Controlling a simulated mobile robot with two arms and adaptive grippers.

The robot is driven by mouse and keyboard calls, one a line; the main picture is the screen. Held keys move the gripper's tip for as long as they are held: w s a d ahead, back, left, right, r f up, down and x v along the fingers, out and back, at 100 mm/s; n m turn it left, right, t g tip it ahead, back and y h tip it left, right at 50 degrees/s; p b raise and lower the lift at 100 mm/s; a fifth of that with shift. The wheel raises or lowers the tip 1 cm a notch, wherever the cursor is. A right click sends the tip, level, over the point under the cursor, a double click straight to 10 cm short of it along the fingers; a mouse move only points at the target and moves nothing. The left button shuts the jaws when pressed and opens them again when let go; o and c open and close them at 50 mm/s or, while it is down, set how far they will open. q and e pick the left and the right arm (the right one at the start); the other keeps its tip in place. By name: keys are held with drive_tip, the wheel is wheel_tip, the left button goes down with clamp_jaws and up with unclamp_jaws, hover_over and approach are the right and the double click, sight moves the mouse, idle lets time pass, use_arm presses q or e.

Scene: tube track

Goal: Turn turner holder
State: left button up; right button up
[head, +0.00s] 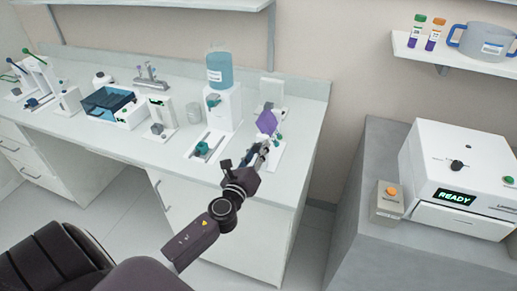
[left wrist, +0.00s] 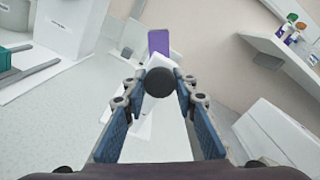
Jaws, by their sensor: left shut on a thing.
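The turner holder is most likely the white stand with a purple block (head: 266,122) at the right end of the bench; the purple block also shows in the left wrist view (left wrist: 159,42), upright just beyond my fingers. A dark round knob (left wrist: 159,82) sits between my fingertips in front of the block. My left gripper (head: 263,150) reaches over the bench edge to this stand and is shut on the knob. The gripper hides part of the stand in the head view. My right gripper is not in view.
Left of the stand is a white dispenser (head: 222,107) with a blue tank (head: 220,68). Right of a gap, a grey counter (head: 370,160) holds a white machine reading READY (head: 455,160).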

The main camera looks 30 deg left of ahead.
use_arm(q)
drive_tip(key=shift+f+m, duration=0.2)
drive_tip(key=shift+m, duration=0.2)
idle(0.3)
drive_tip(key=o, duration=0.9)
drive_tip(key=shift+c, duration=0.2)
drive_tip(key=shift+o, duration=1.1)
drive_tip(key=shift+r, duration=0.1)
drive_tip(key=shift+s, duration=0.15)
drive_tip(key=v, duration=1.1)
drive_tip(key=shift+s, duration=0.4)
